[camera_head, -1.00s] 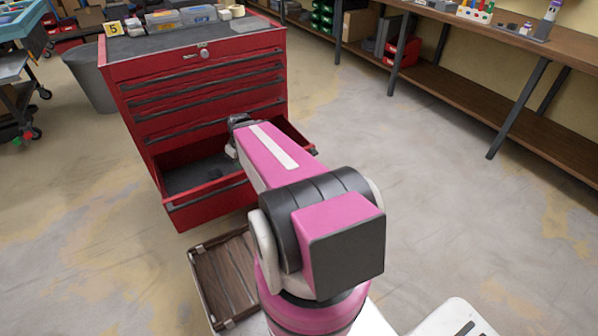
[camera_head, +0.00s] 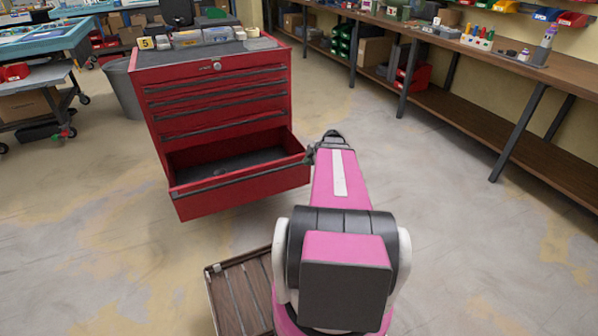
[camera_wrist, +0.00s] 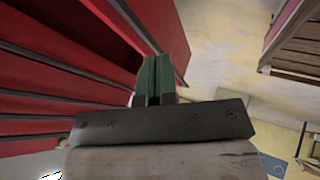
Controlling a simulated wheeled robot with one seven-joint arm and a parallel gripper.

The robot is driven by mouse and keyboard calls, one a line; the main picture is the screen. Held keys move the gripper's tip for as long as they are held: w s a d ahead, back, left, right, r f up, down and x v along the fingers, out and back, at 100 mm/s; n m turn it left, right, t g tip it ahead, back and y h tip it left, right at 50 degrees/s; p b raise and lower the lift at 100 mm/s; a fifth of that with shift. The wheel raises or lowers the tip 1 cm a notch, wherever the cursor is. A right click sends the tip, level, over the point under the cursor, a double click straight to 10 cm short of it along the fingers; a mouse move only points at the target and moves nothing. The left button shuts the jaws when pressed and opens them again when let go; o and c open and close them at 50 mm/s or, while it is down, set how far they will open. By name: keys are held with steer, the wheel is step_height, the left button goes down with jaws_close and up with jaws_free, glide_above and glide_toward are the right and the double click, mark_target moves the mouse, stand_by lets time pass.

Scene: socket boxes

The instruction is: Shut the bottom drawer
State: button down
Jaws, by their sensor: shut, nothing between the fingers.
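The red tool cabinet (camera_head: 215,105) stands ahead, with its bottom drawer (camera_head: 245,190) pulled well out. The drawer is dark inside and looks mostly empty; a small dark item may lie in it. The other drawers above are shut. My gripper (camera_head: 333,137) is just right of the open drawer's right front corner, partly hidden by my pink arm. In the wrist view my gripper (camera_wrist: 157,75) shows its green-dark fingers together, with nothing between them, beside the red drawer fronts (camera_wrist: 50,90). I cannot tell whether it touches the drawer.
A brown slatted crate (camera_head: 238,295) lies on the floor in front of the cabinet. A grey bin (camera_head: 122,90) stands left of the cabinet. A long wooden workbench (camera_head: 480,50) runs along the right wall. The floor between the cabinet and the workbench is clear.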

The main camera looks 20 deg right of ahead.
mark_target(293, 166)
steer(key=w+a+f, duration=0.3)
steer(key=w+f, duration=0.5)
steer(key=shift+w+a, duration=0.3)
steer(key=shift+w, duration=0.05)
stand_by(0.3)
steer(key=w, duration=3.1)
steer(key=shift+w, duration=0.4)
